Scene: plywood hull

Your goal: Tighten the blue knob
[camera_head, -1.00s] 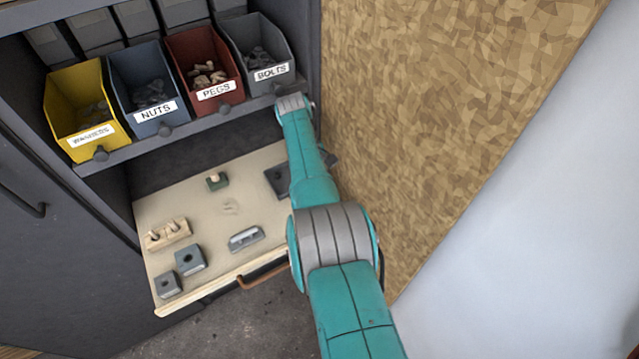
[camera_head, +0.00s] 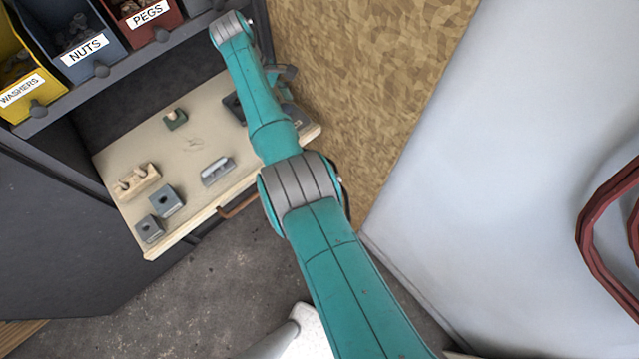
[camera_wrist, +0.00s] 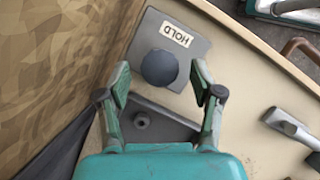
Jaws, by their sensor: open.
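The knob (camera_wrist: 159,67), round and dark blue-grey, sits on a grey plate (camera_wrist: 196,47) with a HOLD label in the wrist view. My gripper (camera_wrist: 160,75) is open. Its two green fingers stand left and right of the knob, with a visible gap on each side; I cannot tell whether the tips are down at the knob's height. Nothing is held. In the head view my teal arm hides the knob and most of the gripper.
A second dark plate with a small round post (camera_wrist: 142,121) lies below the knob, between my fingers. The wooden board (camera_head: 190,145) also holds a peg block (camera_head: 137,182), grey blocks (camera_head: 165,200) and a grey handle piece (camera_head: 217,171). A wood-chip wall (camera_head: 360,90) stands close on the right.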

